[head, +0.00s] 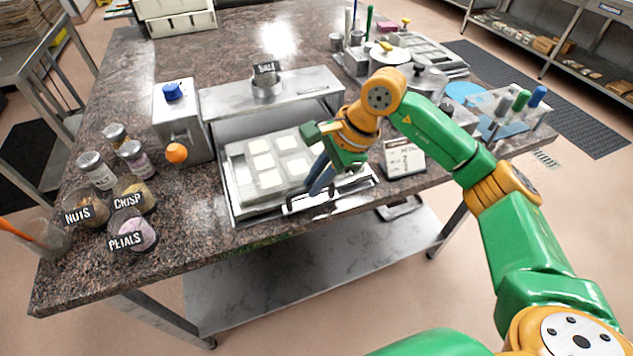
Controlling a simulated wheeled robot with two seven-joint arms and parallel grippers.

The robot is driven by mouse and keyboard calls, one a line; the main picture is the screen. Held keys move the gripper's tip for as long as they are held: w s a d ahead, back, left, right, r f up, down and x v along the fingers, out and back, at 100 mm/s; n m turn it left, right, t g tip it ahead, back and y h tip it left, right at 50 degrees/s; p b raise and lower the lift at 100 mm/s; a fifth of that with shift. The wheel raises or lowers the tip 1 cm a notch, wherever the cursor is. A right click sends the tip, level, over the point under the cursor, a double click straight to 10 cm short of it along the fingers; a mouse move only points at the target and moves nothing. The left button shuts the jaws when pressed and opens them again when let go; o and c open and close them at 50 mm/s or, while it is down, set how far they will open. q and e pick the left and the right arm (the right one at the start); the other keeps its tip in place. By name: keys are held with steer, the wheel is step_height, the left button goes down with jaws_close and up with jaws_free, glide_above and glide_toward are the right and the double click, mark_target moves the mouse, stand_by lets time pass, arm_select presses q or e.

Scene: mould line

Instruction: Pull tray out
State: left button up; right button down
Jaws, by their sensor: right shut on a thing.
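A metal tray (238,172) holds a grey mould with several pale square fillings. It sits in a low metal machine on the granite table, partly under a raised metal bridge (315,88). The gripper and wrist hide the tray's right part. My left gripper is not in view.
A metal box (180,122) with a blue knob and an orange ball knob stands left of the tray. Jars and bowls labelled nuts (88,212), crisp and petals (135,233) crowd the left front. Table is bare before the tray.

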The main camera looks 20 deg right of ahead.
steer(key=shift+s+f, duration=0.1)
steer(key=shift+s, duration=0.05)
steer(key=c, duration=0.9)
jaws_free()
steer(key=shift+o, duration=0.3)
steer(key=shift+s, duration=0.1)
steer(key=b+v, duration=0.1)
steer(key=v, duration=0.6)
